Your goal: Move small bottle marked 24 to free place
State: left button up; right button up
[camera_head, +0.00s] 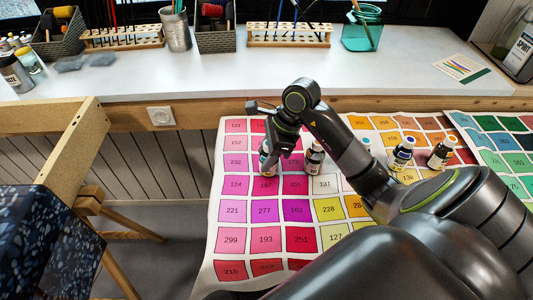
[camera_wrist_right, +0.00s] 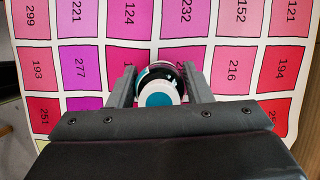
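A small dark bottle (camera_head: 265,158) with a pale label is at the pink squares near 232 and 187 on the colour chart (camera_head: 213,262). Its number is not readable. My right gripper (camera_head: 270,140) reaches down over it. In the right wrist view the bottle's white and teal cap (camera_wrist_right: 160,96) sits between the two fingers (camera_wrist_right: 160,82), which close in on both sides with no clear gap. I cannot tell whether the bottle is off the chart. My left gripper is not in view.
Another small bottle (camera_head: 314,158) stands just right of the held one. Lower-left chart squares are bare. A grey worktop (camera_head: 250,75) with jars and brush racks lies behind.

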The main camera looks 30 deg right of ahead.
jog(key=o, duration=0.4)
jog(key=shift+o, duration=0.2)
jog(key=shift+r+p, duration=0.3)
jog(key=shift+p, duration=0.05)
jog(key=v, duration=1.1)
jog(key=shift+d+r, duration=0.2)
jog(key=shift+r, duration=0.1)
jog(key=shift+s+r, duration=0.1)
